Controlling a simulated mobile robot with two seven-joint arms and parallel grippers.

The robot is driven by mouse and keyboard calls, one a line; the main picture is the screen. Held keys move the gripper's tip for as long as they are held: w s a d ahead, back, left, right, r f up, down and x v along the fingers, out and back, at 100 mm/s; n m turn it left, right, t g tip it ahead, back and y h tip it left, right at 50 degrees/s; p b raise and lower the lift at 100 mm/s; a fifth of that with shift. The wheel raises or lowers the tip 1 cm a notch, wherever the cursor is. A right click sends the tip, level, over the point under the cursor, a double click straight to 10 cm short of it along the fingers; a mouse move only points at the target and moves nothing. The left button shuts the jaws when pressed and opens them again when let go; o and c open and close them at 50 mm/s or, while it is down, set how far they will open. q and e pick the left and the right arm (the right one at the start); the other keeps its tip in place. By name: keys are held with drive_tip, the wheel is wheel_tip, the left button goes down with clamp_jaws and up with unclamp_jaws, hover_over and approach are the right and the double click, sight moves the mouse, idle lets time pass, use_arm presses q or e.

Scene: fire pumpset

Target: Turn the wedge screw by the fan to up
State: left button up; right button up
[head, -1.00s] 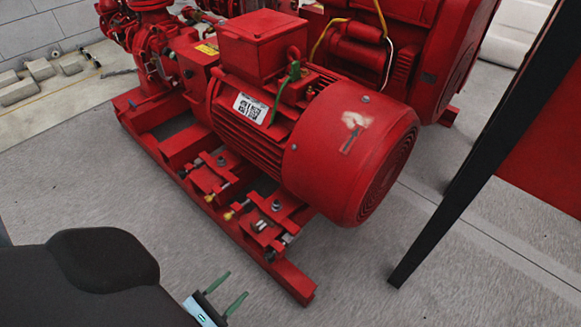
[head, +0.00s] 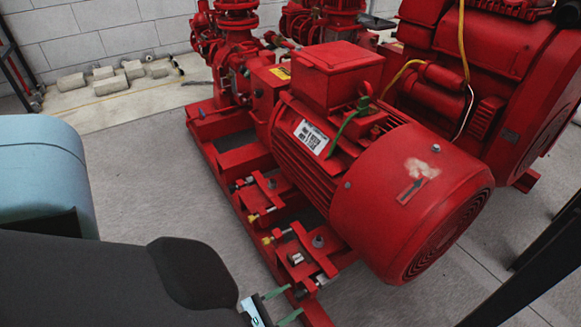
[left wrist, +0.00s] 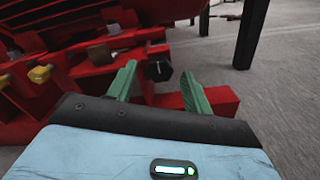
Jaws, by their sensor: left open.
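The red motor (head: 400,190) has its round fan cover at the lower right end in the head view. On the frame below the fan end is a mounting block with a dark wedge screw (head: 320,281). In the left wrist view the wedge screw (left wrist: 159,71) shows as a black hexagonal head with a small light mark. My left gripper (head: 294,302) is open, its green fingers pointing at the frame beside the block. In the left wrist view the left gripper (left wrist: 157,74) has the screw head showing between its fingertips; contact cannot be told. My right gripper is out of view.
Brass-coloured screws (head: 268,240) sit further left on the mounting blocks. The red base rail (head: 238,205) runs along the motor's near side. Dark posts (head: 535,270) stand at the right. Grey floor (head: 140,190) is clear at the left.

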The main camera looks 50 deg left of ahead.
use_arm(q)
drive_tip(key=shift+w, duration=0.55)
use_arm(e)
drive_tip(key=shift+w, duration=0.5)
use_arm(q)
drive_tip(key=c, duration=1)
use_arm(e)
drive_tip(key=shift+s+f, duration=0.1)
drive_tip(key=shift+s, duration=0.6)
